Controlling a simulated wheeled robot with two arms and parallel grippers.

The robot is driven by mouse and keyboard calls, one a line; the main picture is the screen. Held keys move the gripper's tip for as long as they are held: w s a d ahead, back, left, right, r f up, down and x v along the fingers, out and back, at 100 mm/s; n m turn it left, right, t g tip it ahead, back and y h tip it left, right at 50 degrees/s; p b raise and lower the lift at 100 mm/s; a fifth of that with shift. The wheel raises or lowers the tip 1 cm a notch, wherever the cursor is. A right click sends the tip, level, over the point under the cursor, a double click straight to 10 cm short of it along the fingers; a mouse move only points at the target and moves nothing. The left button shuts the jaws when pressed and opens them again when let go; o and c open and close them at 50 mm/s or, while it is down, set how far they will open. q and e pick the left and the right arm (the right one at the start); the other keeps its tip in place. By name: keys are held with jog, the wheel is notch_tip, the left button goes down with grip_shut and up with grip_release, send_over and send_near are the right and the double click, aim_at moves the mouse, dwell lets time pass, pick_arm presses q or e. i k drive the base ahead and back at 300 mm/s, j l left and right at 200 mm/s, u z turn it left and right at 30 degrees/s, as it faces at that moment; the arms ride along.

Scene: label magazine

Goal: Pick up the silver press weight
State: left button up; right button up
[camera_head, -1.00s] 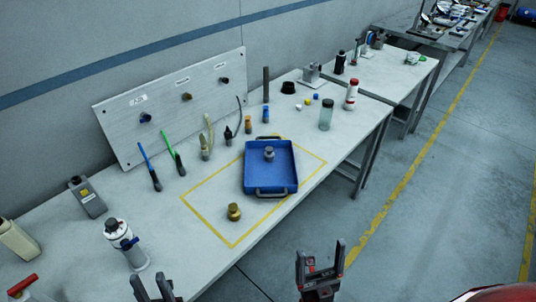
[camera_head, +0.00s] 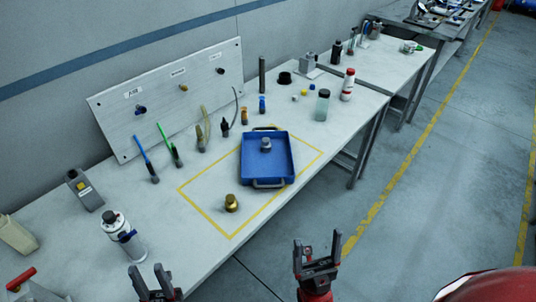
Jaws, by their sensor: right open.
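The silver press weight (camera_head: 266,145) stands inside the blue tray (camera_head: 281,174), towards its upper middle. The tray has a handle at each end and lies within a yellow outline on the table. A brass weight (camera_head: 232,203) stands on the table below and left of the tray. My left gripper (camera_head: 151,281) is at the bottom edge of the view, over the table's front edge, with its fingers apart and nothing between them. My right gripper (camera_head: 317,252) is open and empty, in front of the table and below the tray. Neither gripper touches the weight.
A clear jar (camera_head: 322,105) and a red-capped bottle (camera_head: 348,84) stand at the right. The floor right of the table is open.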

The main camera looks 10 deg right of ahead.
aim_at(266, 145)
jog(key=i+l+u, duration=0.1)
jog(key=i+l, duration=0.3)
jog(key=l, duration=0.25)
jog(key=i+l+u, duration=0.15)
jog(key=i+l, duration=0.25)
jog(key=l, duration=0.3)
jog(key=i+j+u, duration=0.05)
